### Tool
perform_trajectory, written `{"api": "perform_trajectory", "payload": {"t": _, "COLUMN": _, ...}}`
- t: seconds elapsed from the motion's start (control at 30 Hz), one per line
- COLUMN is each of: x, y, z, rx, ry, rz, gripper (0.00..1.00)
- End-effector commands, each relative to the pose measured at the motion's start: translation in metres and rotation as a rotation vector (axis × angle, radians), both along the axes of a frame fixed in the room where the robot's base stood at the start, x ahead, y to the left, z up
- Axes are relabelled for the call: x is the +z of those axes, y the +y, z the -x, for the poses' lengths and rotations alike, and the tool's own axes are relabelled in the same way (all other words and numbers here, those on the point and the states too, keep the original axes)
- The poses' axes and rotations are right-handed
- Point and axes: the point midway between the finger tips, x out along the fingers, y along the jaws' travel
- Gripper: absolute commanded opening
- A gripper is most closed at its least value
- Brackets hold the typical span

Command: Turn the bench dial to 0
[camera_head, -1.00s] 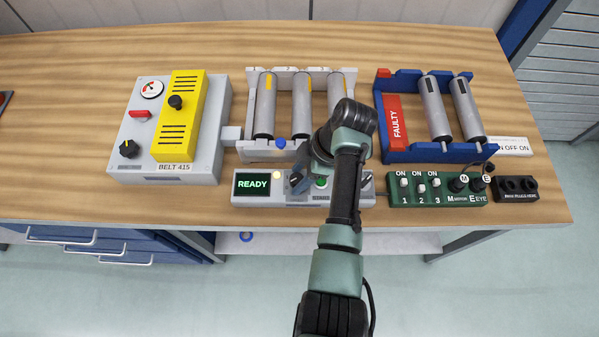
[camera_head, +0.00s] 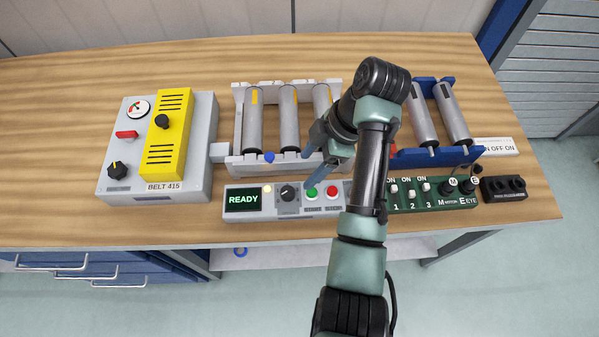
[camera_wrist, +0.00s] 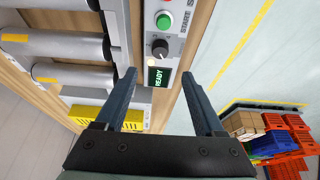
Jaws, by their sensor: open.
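The bench dial (camera_head: 288,193) is a dark round knob on the grey control panel (camera_head: 270,212), between the READY display (camera_head: 243,200) and the green button (camera_head: 312,193). My gripper (camera_head: 309,167) is open and empty, up and to the right of the dial in the head view. In the wrist view the dial lies beyond the gap between the fingertips (camera_wrist: 158,75), apart from both.
A grey box with a yellow cover (camera_head: 168,140) and its own black knob (camera_head: 118,170) stands left. A roller rack (camera_head: 235,165) is behind the panel. A blue rack (camera_head: 440,157) and a green switch box (camera_head: 432,202) stand right. Bare bench lies along the front edge.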

Motion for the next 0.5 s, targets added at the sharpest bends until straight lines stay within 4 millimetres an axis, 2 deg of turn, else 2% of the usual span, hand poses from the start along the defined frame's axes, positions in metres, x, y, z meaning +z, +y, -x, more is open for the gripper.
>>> {"api": "perform_trajectory", "payload": {"t": 0.03, "x": 0.0105, "y": -0.0025, "z": 0.0003, "rx": -0.001, "ry": 0.003, "rz": 0.000, "gripper": 0.71}}
{"api": "perform_trajectory", "payload": {"t": 0.13, "x": 0.0158, "y": -0.0055, "z": 0.0003, "rx": -0.001, "ry": 0.003, "rz": 0.001, "gripper": 0.71}}
{"api": "perform_trajectory", "payload": {"t": 0.5, "x": 0.0170, "y": -0.0067, "z": 0.0002, "rx": 0.000, "ry": 0.002, "rz": -0.001, "gripper": 0.71}}
